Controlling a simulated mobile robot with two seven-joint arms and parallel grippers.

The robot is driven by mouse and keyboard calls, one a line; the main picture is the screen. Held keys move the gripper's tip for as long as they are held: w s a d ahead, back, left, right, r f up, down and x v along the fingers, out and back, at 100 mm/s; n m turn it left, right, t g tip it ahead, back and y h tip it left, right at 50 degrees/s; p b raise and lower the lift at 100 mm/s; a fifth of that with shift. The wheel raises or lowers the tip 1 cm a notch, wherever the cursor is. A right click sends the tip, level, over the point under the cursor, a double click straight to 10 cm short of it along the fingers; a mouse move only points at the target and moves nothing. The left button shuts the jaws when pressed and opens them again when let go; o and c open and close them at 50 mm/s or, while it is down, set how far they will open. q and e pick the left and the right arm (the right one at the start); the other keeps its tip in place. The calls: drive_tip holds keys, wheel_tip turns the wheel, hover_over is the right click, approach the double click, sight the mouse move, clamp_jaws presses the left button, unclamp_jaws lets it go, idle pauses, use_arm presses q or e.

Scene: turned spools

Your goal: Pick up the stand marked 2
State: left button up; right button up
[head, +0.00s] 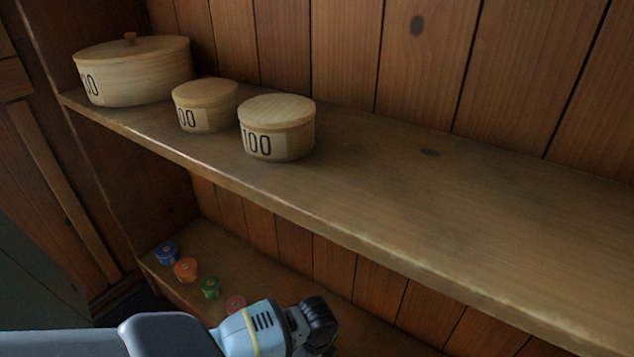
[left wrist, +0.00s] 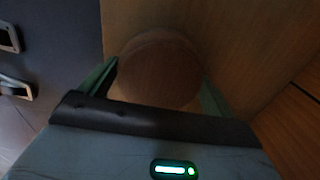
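No stand with a readable 2 shows in either view. In the left wrist view a round, dim, wood-coloured thing (left wrist: 160,62) lies ahead of my left gripper (left wrist: 160,70). Its two green fingers are spread wide, one at each side of the round thing. I see no clear contact, and no mark can be read on it. In the head view my left arm comes in along the bottom edge, and its fingers do not show. My right gripper is not in view.
Three round lidded wooden boxes, a large one (head: 133,72), a smaller one (head: 205,104) and another (head: 277,127), stand on the upper shelf (head: 440,200). Blue (head: 166,252), orange (head: 186,270), green (head: 210,287) and pink (head: 235,303) spools stand on the lower shelf. The upper shelf's right is clear.

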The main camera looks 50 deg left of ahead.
use_arm(q)
drive_tip(key=c, duration=0.5)
drive_tip(key=shift+o, duration=0.2)
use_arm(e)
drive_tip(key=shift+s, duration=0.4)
use_arm(q)
drive_tip(key=shift+r, duration=0.15)
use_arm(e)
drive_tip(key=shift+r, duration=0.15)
use_arm(q)
drive_tip(key=shift+r+p, duration=0.5)
drive_tip(key=shift+r, duration=0.1)
wheel_tip(320, 180, up, 2)
drive_tip(key=shift+r+p, duration=0.1)
drive_tip(key=shift+p, duration=0.6)
drive_tip(key=s+d+r+p, duration=0.1)
drive_tip(key=s+d+p, duration=0.4)
drive_tip(key=s+d, duration=0.4)
drive_tip(key=shift+s, duration=2.15)
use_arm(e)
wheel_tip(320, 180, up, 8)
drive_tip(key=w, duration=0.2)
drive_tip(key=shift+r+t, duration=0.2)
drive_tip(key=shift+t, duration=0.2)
